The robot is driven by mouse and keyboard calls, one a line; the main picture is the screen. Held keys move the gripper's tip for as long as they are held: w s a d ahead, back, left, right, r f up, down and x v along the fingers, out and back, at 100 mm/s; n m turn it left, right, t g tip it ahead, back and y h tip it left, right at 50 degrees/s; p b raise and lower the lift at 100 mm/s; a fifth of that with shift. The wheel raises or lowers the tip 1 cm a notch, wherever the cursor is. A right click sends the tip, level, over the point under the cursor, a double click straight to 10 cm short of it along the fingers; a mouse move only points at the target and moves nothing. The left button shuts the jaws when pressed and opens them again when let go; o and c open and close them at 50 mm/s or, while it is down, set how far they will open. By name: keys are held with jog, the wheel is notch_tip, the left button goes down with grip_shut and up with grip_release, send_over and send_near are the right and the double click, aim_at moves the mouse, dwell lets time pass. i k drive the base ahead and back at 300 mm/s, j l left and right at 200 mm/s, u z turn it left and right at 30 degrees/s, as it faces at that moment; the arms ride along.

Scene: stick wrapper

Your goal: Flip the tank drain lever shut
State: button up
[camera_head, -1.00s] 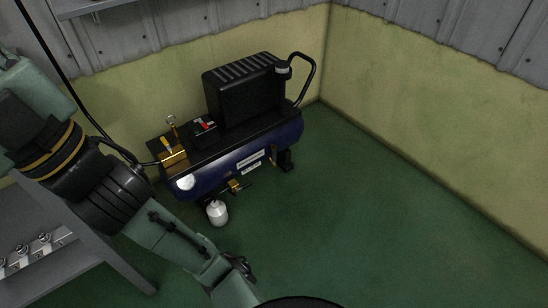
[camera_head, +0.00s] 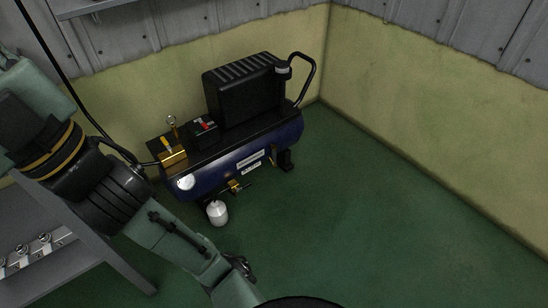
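The dark blue compressor tank (camera_head: 225,172) lies on its side near the room's corner. A small brass valve (camera_head: 235,187) sits low on its front side, with a thin dark bar beside it that may be its lever. It is too small to tell the lever's angle. My arm (camera_head: 160,225) crosses the left and lower part of the view, well apart from the valve. I cannot make out my gripper or its fingers in this view.
A black housing (camera_head: 241,91) and brass fittings (camera_head: 172,154) top the tank. A grey bench (camera_head: 100,262) stands at lower left. The floor to the right (camera_head: 380,225) is clear.

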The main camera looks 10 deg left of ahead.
aim_at(248, 184)
jog(key=i+j+u, duration=0.25)
jog(key=i, duration=0.15)
jog(key=i+j+u, duration=0.1)
jog(key=i+u, duration=0.15)
jog(key=i, duration=0.15)
jog(key=u, duration=0.25)
jog(key=i+z, duration=0.2)
jog(key=k, duration=0.1)
